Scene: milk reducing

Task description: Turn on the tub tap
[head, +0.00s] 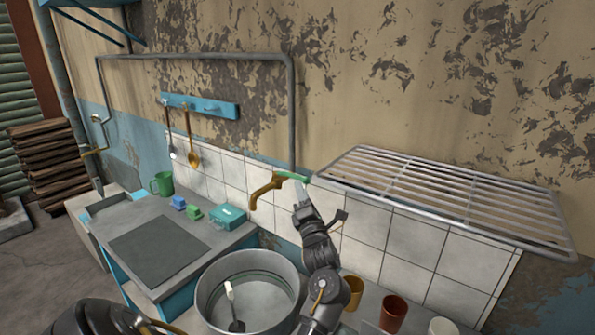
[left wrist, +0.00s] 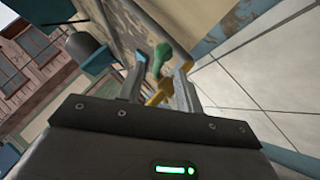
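The tub tap (head: 262,190) is a brass spout on the tiled wall with a green handle (head: 292,176) on top. It hangs above the round metal tub (head: 207,290). My left gripper (head: 301,192) is raised close to the handle, just below and right of it. In the left wrist view, my left gripper (left wrist: 158,85) is open, with one finger on each side. The green handle (left wrist: 161,57) and brass part (left wrist: 158,97) show in line with the gap between the fingers. I cannot tell whether the fingers touch them. My right gripper is not in view.
A metal rack (head: 450,197) juts from the wall right of the tap. A pipe (head: 291,110) runs down behind it. A counter (head: 225,240) at left holds a green mug (head: 162,184) and a teal box (head: 228,216). Cups (head: 393,314) stand at the lower right. A ladle rests in the tub.

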